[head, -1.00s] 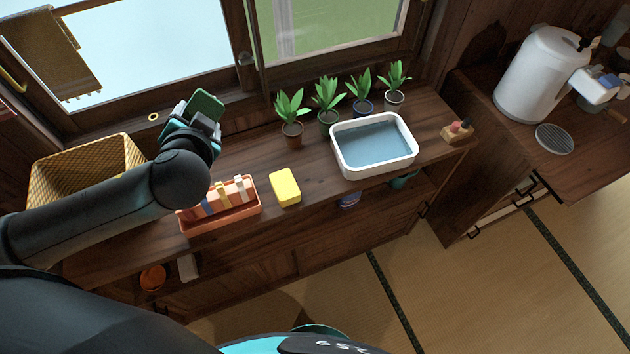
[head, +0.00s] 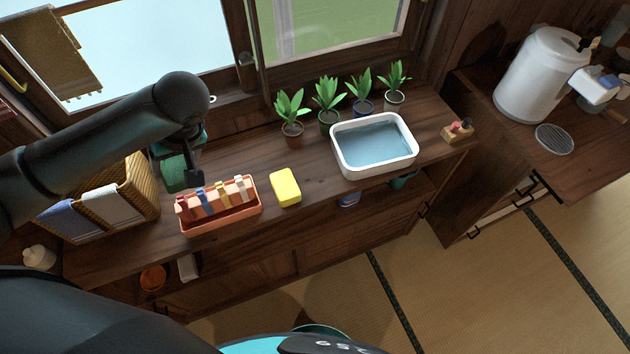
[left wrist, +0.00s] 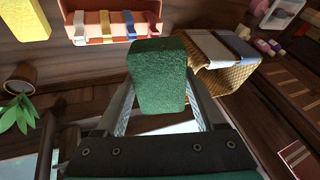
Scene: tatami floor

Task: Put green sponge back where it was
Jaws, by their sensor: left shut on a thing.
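The green sponge (head: 174,173) is between the fingers of my left gripper (head: 184,170), over the counter between the wicker basket and the orange rack. In the left wrist view the green sponge (left wrist: 158,85) stands out lengthwise from between the two fingers, which are shut on it. My arm hides part of the gripper in the head view. I cannot tell whether the sponge touches the counter. A yellow sponge (head: 285,187) lies on the counter right of the rack. My right gripper is not in view.
The orange rack (head: 247,212) holds several coloured clips. The wicker basket (head: 140,190) has blue and white cloths over its side. A white basin (head: 346,165) of water and several potted plants (head: 327,103) stand farther right. Bare counter (head: 233,157) shows behind the rack.

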